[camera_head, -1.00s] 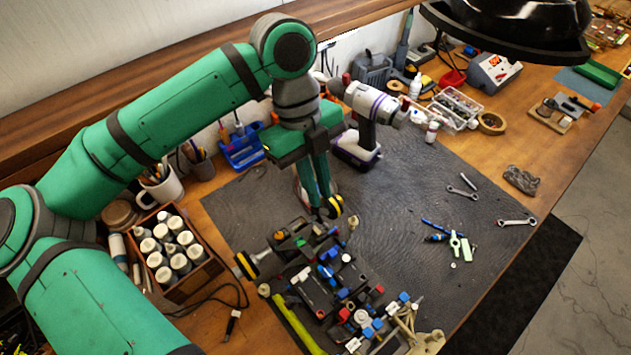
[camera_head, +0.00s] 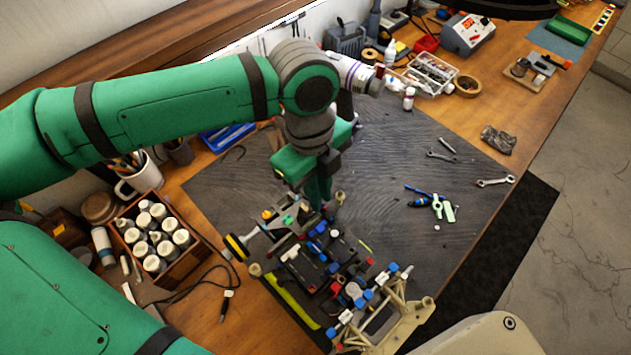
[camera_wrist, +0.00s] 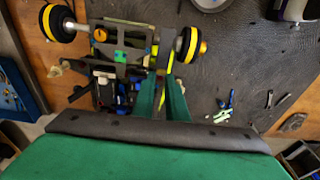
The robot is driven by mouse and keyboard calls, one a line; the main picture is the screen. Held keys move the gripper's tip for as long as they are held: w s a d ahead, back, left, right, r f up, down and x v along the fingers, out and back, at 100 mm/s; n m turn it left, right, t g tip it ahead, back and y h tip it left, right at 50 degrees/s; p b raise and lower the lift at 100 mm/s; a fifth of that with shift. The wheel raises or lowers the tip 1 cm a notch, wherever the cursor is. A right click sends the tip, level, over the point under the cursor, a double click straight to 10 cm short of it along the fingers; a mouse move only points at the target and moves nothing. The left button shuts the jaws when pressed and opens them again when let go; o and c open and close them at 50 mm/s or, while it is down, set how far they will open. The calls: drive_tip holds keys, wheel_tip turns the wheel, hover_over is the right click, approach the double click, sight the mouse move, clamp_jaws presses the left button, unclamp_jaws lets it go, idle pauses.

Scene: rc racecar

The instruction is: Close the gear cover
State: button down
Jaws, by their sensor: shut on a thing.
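The RC racecar chassis (camera_head: 312,262) sits on the dark mat, with blue, red and black parts on it. Its black-and-yellow wheel (camera_head: 236,247) shows at the left end; in the wrist view that end carries two wheels, left (camera_wrist: 57,23) and right (camera_wrist: 188,45). My gripper (camera_head: 319,198) points down at the car's rear end.
A wooden box of white bottles (camera_head: 157,235) and a mug (camera_head: 138,175) stand left of the car. Wrenches (camera_head: 494,181) and small tools (camera_head: 437,205) lie on the mat at right. The mat between is clear.

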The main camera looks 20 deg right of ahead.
drive_tip(key=shift+s+f, duration=0.3)
drive_tip(key=shift+f, duration=0.25)
drive_tip(key=shift+s+f, duration=0.1)
drive_tip(key=c, duration=1.8)
unclamp_jaws()
drive_tip(key=shift+d, duration=0.1)
drive_tip(key=shift+o, duration=0.2)
drive_tip(key=shift+w+r, duration=0.2)
drive_tip(key=shift+r, duration=0.2)
wheel_tip(320, 180, up, 10)
drive_tip(key=w, duration=0.1)
drive_tip(key=shift+a, duration=0.25)
drive_tip(key=shift+w, duration=0.1)
